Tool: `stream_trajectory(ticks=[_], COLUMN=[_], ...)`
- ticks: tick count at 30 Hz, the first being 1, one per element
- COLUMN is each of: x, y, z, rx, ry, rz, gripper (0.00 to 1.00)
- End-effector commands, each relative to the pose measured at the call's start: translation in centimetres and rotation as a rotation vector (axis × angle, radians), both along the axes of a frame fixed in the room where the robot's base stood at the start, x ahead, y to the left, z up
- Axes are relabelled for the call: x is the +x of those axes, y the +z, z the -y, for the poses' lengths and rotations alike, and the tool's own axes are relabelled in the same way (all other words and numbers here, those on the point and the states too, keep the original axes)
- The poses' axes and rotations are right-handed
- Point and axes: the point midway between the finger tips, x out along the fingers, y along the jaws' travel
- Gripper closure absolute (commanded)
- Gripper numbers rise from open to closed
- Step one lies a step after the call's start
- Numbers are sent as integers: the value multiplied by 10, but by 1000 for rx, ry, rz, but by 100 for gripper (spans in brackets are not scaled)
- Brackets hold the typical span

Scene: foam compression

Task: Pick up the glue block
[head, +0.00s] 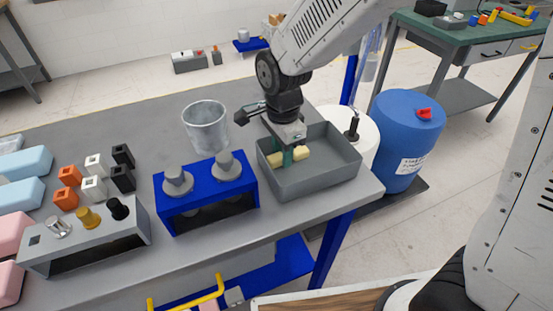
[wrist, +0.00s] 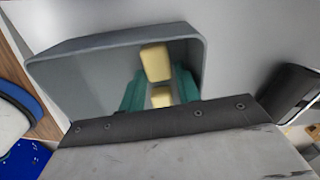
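Two pale yellow blocks, which appear to be the glue blocks, lie in the grey tray (head: 338,175) in the head view. One block (head: 302,153) is right of my gripper's green fingers and the other (head: 277,159) is left of them. My gripper (head: 288,157) points down into the tray. In the wrist view, my gripper (wrist: 161,85) has its two green fingers apart. One yellow block (wrist: 162,97) shows in the gap between them; contact cannot be told. The other block (wrist: 155,62) lies just beyond the fingertips. The tray's rim (wrist: 110,42) surrounds them.
A metal bucket (head: 206,126) stands left of the tray, and a blue stand (head: 208,188) with grey knobs stands in front of it. A grey fixture (head: 85,240) and several small blocks are farther left. A blue drum (head: 405,135) stands on the floor beyond the table's right edge.

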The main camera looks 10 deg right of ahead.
Motion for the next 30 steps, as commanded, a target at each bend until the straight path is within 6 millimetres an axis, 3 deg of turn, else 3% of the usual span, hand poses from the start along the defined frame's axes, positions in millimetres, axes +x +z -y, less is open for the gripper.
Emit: stream_trajectory(ticks=[7,10,20,23,30], x=[0,0,0,1,1], y=[-2,-2,1,12,61], z=[0,0,0,-1,-1], rx=[0,0,1,2,2], ry=[1,1,1,1,1], rz=[1,1,2,5,6], gripper=[67,95,95,95,95])
